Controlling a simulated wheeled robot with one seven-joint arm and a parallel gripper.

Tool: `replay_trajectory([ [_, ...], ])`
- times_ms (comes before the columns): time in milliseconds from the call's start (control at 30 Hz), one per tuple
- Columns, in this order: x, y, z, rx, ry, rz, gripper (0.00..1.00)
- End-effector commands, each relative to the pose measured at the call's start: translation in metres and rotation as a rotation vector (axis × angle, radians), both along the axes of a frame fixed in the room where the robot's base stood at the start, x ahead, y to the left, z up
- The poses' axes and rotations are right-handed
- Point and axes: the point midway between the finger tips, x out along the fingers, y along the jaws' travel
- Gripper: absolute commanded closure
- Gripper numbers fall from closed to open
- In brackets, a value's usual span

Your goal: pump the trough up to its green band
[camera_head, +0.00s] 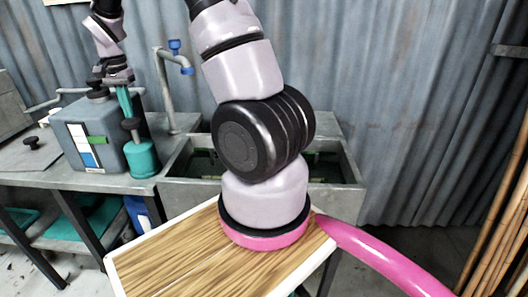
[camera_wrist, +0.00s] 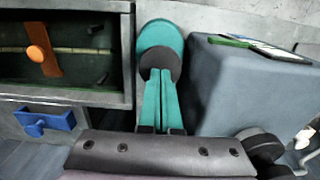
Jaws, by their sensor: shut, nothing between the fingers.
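My gripper (camera_head: 127,116) points down over the teal pump (camera_head: 141,159), its teal fingers shut with nothing between them. The pump's black knob (camera_head: 131,124) is right below the fingertips; I cannot tell whether they touch it. In the wrist view, the shut fingers (camera_wrist: 163,72) end at the black knob (camera_wrist: 160,61) in front of the teal pump body (camera_wrist: 160,36). The grey trough (camera_head: 182,165) stands right of the pump, its inside dark and partly hidden by my arm. A grey tank (camera_head: 110,155) left of the pump carries a white-and-blue plate with a green mark (camera_head: 97,140).
A tap (camera_head: 165,85) with a blue handle stands behind the trough. In the wrist view, an orange piece (camera_wrist: 38,54) sits in the trough and a blue fitting (camera_wrist: 45,121) is on its outside. A wooden-topped table (camera_head: 190,255) is in front; rattan poles (camera_head: 510,225) stand far right.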

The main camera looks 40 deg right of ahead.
Motion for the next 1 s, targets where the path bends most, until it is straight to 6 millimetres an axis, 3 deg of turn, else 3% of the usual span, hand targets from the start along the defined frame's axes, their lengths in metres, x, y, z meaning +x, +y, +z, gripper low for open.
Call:
replay_trajectory([
  [833, -0.001, 0.000, -0.061, -0.001, 0.004, 0.000, 1.00],
  [1000, 0.000, 0.000, -0.052, 0.000, 0.000, 0.000, 1.00],
])
